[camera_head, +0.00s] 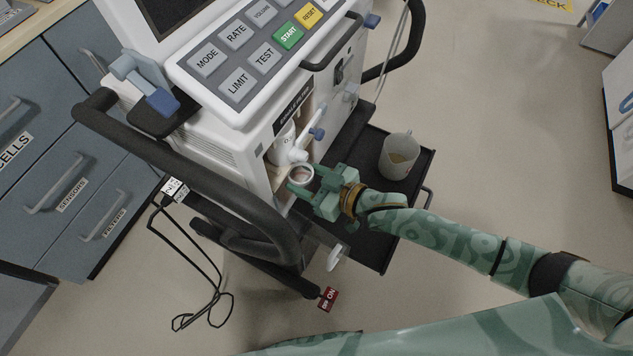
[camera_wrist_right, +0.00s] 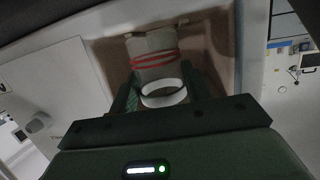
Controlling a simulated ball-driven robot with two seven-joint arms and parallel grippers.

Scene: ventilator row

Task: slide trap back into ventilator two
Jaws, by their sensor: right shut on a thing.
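Ventilator two (camera_head: 205,125) stands at the centre-left of the head view, with an open bay in its front below the keypad. The trap (camera_head: 301,175) shows there as a small white-rimmed cup at the bay's mouth. My right gripper (camera_head: 302,182) is shut on it, with the fingers on either side. In the right wrist view the trap's white ring (camera_wrist_right: 163,98) sits between the fingertips of the right gripper (camera_wrist_right: 160,97). A pale cylinder with red bands shows just beyond the ring; whether they are one piece, I cannot tell. My left gripper is out of view.
A white port with a blue knob (camera_head: 317,133) is above the trap. The black handle rail (camera_head: 210,190) curves left of the bay.

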